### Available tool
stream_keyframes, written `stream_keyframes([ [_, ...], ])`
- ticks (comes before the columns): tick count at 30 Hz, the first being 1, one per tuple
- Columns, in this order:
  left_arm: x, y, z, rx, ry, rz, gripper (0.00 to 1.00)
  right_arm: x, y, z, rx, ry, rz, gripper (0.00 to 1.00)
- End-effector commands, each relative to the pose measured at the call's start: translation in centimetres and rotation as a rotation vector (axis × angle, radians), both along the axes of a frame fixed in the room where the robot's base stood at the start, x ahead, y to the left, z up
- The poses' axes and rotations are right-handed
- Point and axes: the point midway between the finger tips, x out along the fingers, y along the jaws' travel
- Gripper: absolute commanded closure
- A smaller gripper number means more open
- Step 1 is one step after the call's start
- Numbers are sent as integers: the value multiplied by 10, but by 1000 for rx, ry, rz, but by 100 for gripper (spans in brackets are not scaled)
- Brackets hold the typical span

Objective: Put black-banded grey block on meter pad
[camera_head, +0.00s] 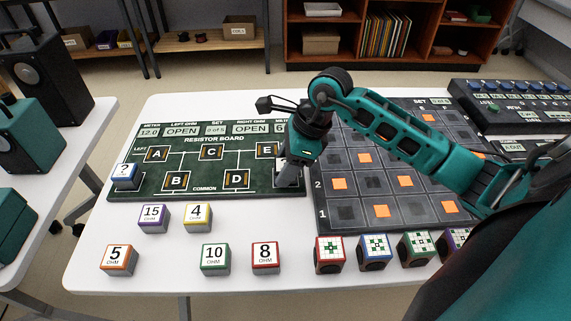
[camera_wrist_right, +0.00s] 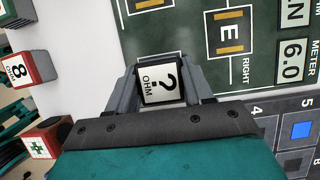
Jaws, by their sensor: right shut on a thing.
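My right gripper (camera_head: 289,178) points down over the right end of the dark green resistor board (camera_head: 215,141). In the right wrist view it is shut on the black-banded grey block (camera_wrist_right: 160,83), whose white top reads "? OHM". The fingers lie on both sides of the block. Whether the block touches the board or is held just above it, I cannot tell. In the head view the gripper mostly hides the block. I cannot make out the meter pad; the part of the board beneath the gripper is hidden. My left gripper is not in view.
A blue-banded "?" block (camera_head: 124,176) sits at the board's left edge. Several number blocks, such as the red 8 block (camera_head: 266,257), stand in front. A dark grid board (camera_head: 340,215) with orange squares lies to the right. Several patterned cubes (camera_head: 330,253) stand before it.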

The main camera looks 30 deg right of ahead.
Motion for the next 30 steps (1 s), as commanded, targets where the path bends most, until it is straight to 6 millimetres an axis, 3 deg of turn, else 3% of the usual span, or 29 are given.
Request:
stream_keyframes([
  [6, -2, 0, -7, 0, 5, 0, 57, 0, 0, -5, -1, 0, 0, 81],
  [7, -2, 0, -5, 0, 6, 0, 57, 0, 0, -3, -1, 0, 0, 46],
  [14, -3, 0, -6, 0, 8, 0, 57, 0, 0, -3, -1, 1, 0, 24],
  [23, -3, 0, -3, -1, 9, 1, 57, 0, 0, 0, 1, 1, -1, 24],
  [26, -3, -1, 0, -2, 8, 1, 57, -1, -3, 9, -3, -1, -1, 24],
  [30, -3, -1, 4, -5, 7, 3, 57, -7, -13, 34, -6, -1, -1, 24],
])
